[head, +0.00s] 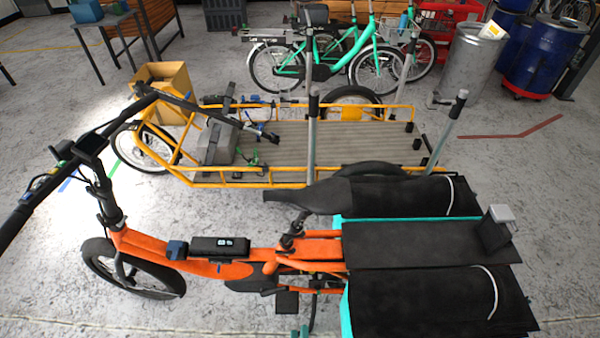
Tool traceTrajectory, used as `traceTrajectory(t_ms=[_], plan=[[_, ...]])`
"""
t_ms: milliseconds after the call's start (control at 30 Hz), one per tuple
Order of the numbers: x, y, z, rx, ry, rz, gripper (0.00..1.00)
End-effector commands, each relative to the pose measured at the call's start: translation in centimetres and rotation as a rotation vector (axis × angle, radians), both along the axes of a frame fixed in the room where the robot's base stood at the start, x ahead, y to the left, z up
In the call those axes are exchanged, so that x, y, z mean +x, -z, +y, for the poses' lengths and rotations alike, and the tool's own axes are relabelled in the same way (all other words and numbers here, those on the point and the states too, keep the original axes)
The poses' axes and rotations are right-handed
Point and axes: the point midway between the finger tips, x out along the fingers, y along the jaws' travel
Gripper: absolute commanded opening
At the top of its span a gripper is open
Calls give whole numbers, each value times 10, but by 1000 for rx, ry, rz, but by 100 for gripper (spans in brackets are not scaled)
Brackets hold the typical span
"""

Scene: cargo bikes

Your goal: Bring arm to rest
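My gripper and arm do not show in the head view, so I cannot see their pose or whether the gripper is open. An orange cargo bike (205,262) stands closest, with its front wheel at the left and a black saddle (310,194) in the middle. Its rear carries a flat black deck (420,244) with black side bags. A small black and grey object (497,228) stands upright at the deck's right end. A yellow cargo bike (235,182) with a grey slatted bed (345,140) stands behind it.
A grey box (218,143) sits at the bed's left end, with an open cardboard box (165,85) beyond. Turquoise bikes (322,70), a metal bin (470,65) and blue barrels (545,50) stand at the back. A table (105,20) is at upper left. Floor is clear at right.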

Motion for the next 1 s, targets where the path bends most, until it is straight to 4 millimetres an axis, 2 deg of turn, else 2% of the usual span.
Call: traceTrajectory(t_ms=[33, 100, 300, 500, 700, 833, 1000], plan=[[-17, -14, 0, 60, 5, 10, 39], [-35, -34, 0, 155, 16, 24, 39], [-81, -99, -1, 425, 52, 62, 39], [-116, -175, -2, 690, 97, 97, 39], [-134, -237, -2, 894, 137, 121, 39], [-138, -258, -3, 965, 152, 130, 39], [-139, -265, -3, 987, 156, 130, 39]])
